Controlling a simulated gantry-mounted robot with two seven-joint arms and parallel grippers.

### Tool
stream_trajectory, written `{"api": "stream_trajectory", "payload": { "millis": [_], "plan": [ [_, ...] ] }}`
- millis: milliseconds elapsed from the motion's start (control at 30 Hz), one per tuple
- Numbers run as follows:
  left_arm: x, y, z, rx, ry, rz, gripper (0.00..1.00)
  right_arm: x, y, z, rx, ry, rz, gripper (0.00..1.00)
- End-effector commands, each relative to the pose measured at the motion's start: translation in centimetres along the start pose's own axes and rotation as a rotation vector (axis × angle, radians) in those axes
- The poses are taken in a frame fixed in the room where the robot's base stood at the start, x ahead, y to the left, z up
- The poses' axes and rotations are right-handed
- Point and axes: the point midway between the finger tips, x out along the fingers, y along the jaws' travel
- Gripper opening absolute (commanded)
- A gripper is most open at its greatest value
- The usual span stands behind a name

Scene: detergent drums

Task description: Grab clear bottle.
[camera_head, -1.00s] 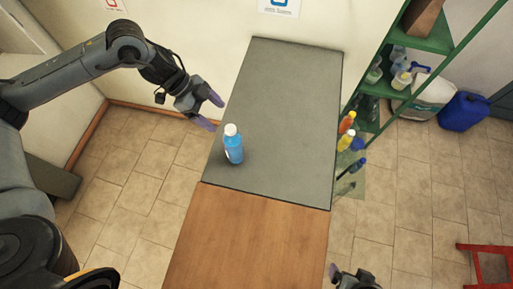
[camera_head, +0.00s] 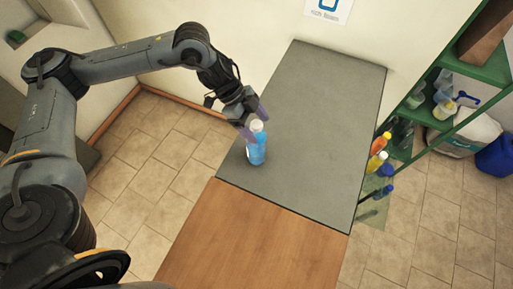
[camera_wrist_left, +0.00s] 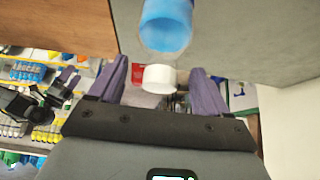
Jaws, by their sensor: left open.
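A clear bottle with blue liquid and a white cap (camera_head: 256,155) stands upright on the grey part of the table, near its left edge. My left gripper (camera_head: 256,119) is open beside the top of the bottle, its purple fingers close to the white cap. In the left wrist view the white cap (camera_wrist_left: 160,78) lies between the two open fingers of that gripper (camera_wrist_left: 158,73), with the blue body beyond them. Contact is not clear. What looks like my right gripper (camera_wrist_left: 68,80) shows small in the left wrist view; its opening is unclear.
The grey tabletop (camera_head: 320,125) is clear to the right of the bottle; the wooden part (camera_head: 250,240) in front is bare. A green shelf (camera_head: 420,105) with several bottles stands right of the table. A wall rises behind.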

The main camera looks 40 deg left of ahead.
Motion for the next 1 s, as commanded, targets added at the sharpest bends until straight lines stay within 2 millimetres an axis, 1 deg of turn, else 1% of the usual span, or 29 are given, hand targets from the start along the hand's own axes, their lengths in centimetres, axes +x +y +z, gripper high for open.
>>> {"api": "stream_trajectory", "payload": {
  "millis": [33, 167, 467, 900, 967, 1000],
  "plan": [
    [1.1, 0.0, 0.3, 0.003, 0.001, 0.0, 0.77, 1.1, 0.0, 0.4, 0.0, -0.001, 0.0, 0.95],
    [2.2, 0.0, 0.2, 0.001, 0.001, -0.001, 0.77, 2.0, -0.1, 0.7, 0.0, -0.002, 0.0, 0.95],
    [2.3, 0.0, 0.0, -0.001, 0.0, -0.001, 0.77, 1.9, -0.1, 0.7, 0.0, -0.003, 0.0, 0.95],
    [2.3, 0.0, 0.1, -0.002, -0.001, -0.001, 0.1, 1.9, -0.1, 0.7, 0.0, -0.003, 0.0, 0.95],
    [2.3, 0.0, 0.1, -0.002, -0.002, 0.0, 0.01, 1.9, -0.1, 0.7, 0.0, -0.003, 0.0, 0.95],
    [2.4, 0.0, 0.2, -0.002, -0.003, 0.0, 0.0, 1.9, -0.1, 0.7, 0.0, -0.003, 0.0, 0.95]
  ]
}}
